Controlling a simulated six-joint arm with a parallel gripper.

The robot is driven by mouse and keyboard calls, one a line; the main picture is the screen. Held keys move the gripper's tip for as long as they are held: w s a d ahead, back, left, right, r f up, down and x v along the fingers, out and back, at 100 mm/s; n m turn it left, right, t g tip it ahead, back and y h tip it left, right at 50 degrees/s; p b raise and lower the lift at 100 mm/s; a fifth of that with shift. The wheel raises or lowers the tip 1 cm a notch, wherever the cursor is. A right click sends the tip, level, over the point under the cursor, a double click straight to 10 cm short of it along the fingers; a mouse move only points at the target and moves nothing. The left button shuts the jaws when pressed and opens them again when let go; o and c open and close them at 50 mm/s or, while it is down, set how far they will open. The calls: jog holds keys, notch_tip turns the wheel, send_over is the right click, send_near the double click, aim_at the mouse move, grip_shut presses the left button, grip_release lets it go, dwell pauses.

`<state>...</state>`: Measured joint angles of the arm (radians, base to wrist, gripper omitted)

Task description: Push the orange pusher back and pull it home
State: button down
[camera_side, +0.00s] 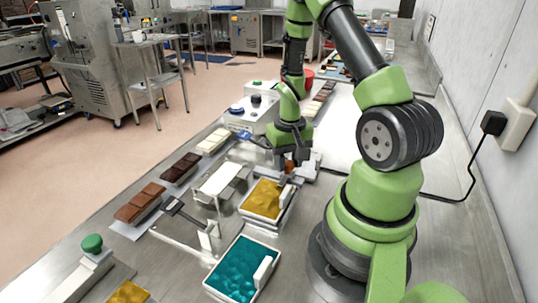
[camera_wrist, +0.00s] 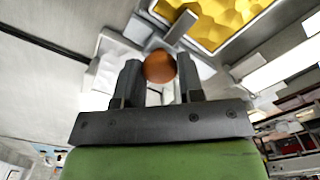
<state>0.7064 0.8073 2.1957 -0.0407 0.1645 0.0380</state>
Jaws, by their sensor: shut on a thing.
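The orange pusher knob (camera_wrist: 160,66) is round and sits between the two fingers of my gripper (camera_wrist: 158,82) in the wrist view. My gripper is shut on it. In the side view my gripper (camera_side: 290,163) points down just behind the yellow-filled tray (camera_side: 243,213), and only a bit of orange (camera_side: 289,167) shows at the fingers. In the wrist view the yellow-filled tray (camera_wrist: 245,46) lies just beyond the knob, with a grey bar between them. Most of the pusher's body is hidden by my fingers.
A teal-filled tray (camera_side: 208,286) stands nearer the camera. A green knob (camera_side: 92,243) is at the lower left. Brown chocolate bars (camera_side: 140,202) and pale bars lie along the left side. A white box with buttons (camera_side: 240,118) stands behind my gripper.

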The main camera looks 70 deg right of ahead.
jog(key=shift+s, duration=1)
jog(key=c, duration=0.7)
grip_release()
jog(key=shift+c, duration=0.2)
jog(key=shift+r, duration=0.55)
notch_tip(320, 180, up, 9)
